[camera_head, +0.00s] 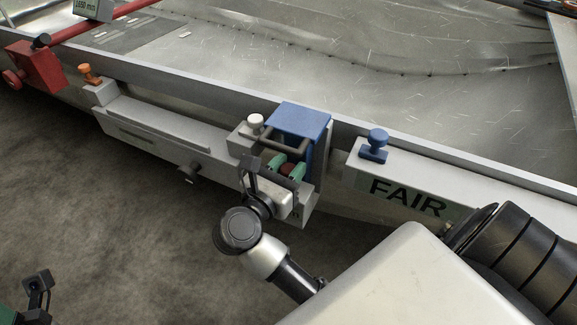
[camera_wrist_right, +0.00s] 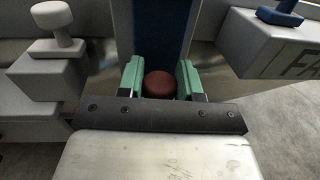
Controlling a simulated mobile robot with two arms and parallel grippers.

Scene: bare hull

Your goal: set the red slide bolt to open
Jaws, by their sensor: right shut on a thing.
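The red slide bolt shows as a round dark red knob (camera_head: 287,170) below the blue bracket, and in the right wrist view as a red knob (camera_wrist_right: 159,84). My right gripper (camera_head: 285,166) is shut on it, with a green fingertip on each side of the knob; the fingers also show in the right wrist view (camera_wrist_right: 161,80). The rest of the bolt is hidden by the gripper and the bracket. A part of my left gripper (camera_head: 12,315) shows at the lower left corner, far from the bolt; its fingers are mostly out of frame.
The blue bracket (camera_head: 303,120) stands over the bolt. A white knob (camera_head: 255,122) is just left of it, a blue knob (camera_head: 377,141) to its right on the block marked FAIR (camera_head: 408,197). An orange knob (camera_head: 88,72) and red clamp (camera_head: 37,66) are farther left. Floor in front is clear.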

